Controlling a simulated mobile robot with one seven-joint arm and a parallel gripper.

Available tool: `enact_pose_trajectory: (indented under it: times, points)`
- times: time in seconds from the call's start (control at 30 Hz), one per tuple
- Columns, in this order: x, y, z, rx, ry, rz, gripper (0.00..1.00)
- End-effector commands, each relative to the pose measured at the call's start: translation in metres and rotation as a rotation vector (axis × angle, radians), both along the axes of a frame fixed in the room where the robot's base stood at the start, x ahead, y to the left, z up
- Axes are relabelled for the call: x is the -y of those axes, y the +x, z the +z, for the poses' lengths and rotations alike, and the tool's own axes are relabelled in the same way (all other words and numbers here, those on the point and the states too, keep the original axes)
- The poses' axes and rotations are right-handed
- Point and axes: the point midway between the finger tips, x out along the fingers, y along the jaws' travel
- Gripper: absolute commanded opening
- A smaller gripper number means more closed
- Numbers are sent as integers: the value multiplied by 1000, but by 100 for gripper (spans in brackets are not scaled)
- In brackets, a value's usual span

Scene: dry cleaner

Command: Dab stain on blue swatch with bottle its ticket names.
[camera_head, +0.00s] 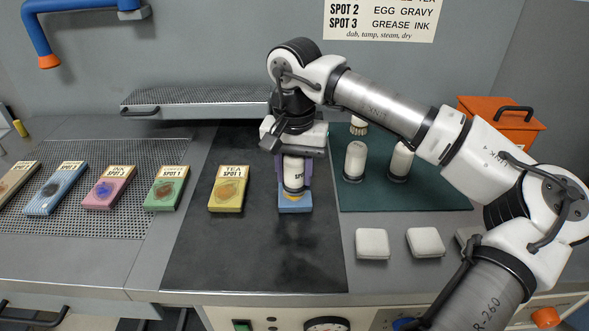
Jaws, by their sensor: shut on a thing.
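My gripper (293,165) points down and is shut on a white bottle (294,180), its "SPOT" label only partly readable. The bottle is upright, tip down, over a blue swatch (296,208) on the dark mat. Its yellowish tip is at or just above the swatch; I cannot tell if it touches. The bottle and gripper hide this swatch's stain and ticket. Another blue swatch (70,178) with a dark stain lies on the perforated plate at left; its ticket is too small to read surely.
A yellow TEA swatch (227,203) lies left of the bottle. Green (168,201), pink (121,172) and brown (22,176) swatches lie further left. Two white bottles (355,160) and a brush (358,128) stand on the green mat (440,195). White pads (372,244) lie in front. A wall chart (380,18) hangs behind.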

Motion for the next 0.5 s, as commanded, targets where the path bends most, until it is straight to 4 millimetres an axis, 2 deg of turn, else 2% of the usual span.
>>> enact_pose_trajectory:
  times: [0.5]
  points:
    - [0, 0, -7, 0, 0, 0, 15]
